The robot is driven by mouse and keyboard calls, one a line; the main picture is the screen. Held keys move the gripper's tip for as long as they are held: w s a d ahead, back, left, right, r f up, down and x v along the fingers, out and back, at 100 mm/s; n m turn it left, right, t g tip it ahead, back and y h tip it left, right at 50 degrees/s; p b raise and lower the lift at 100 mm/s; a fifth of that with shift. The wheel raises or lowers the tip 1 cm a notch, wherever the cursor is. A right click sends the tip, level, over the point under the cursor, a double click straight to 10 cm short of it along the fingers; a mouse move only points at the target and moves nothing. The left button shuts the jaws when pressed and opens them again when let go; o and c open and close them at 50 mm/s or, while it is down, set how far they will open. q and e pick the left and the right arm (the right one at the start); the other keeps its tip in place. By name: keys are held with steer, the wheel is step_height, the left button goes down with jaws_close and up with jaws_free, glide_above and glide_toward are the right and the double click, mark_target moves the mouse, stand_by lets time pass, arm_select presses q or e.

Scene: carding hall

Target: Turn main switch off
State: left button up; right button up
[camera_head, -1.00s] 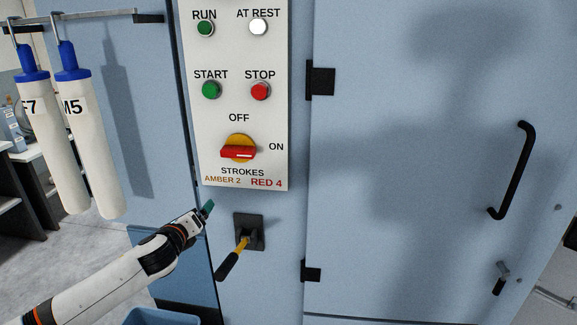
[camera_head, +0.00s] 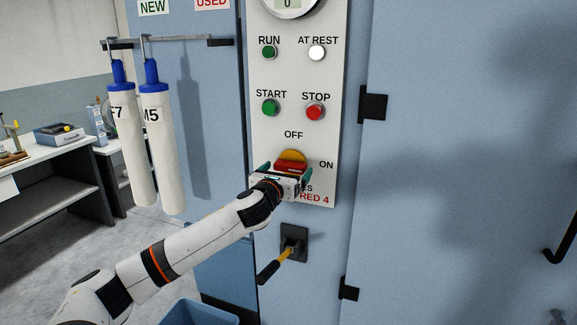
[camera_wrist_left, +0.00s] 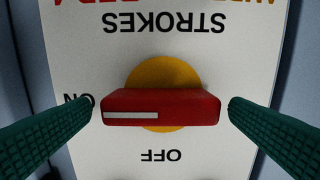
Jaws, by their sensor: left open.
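The main switch (camera_head: 291,163) is a red rotary handle on a yellow disc, on the white control panel (camera_head: 331,130) between the OFF and ON labels. In the left wrist view the switch (camera_wrist_left: 160,108) lies level, and the white mark on its handle is at the ON end. My left gripper (camera_head: 287,176) is at the switch, partly covering it and the STROKES label. In the left wrist view its green fingers (camera_wrist_left: 160,115) are open, one near each end of the red handle, with gaps showing. My right gripper is out of view.
The panel has green START (camera_head: 270,107) and red STOP (camera_head: 315,111) buttons above the switch. A yellow-and-black lever (camera_head: 277,263) sticks out below. Two white rollers (camera_head: 162,150) hang at the left. A blue bin (camera_head: 200,314) stands below my left arm.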

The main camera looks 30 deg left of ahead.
arm_select(q)
steer(key=shift+x, duration=0.8)
steer(key=shift+f, duration=0.1)
steer(key=shift+c, duration=0.6)
steer(key=c, duration=0.9)
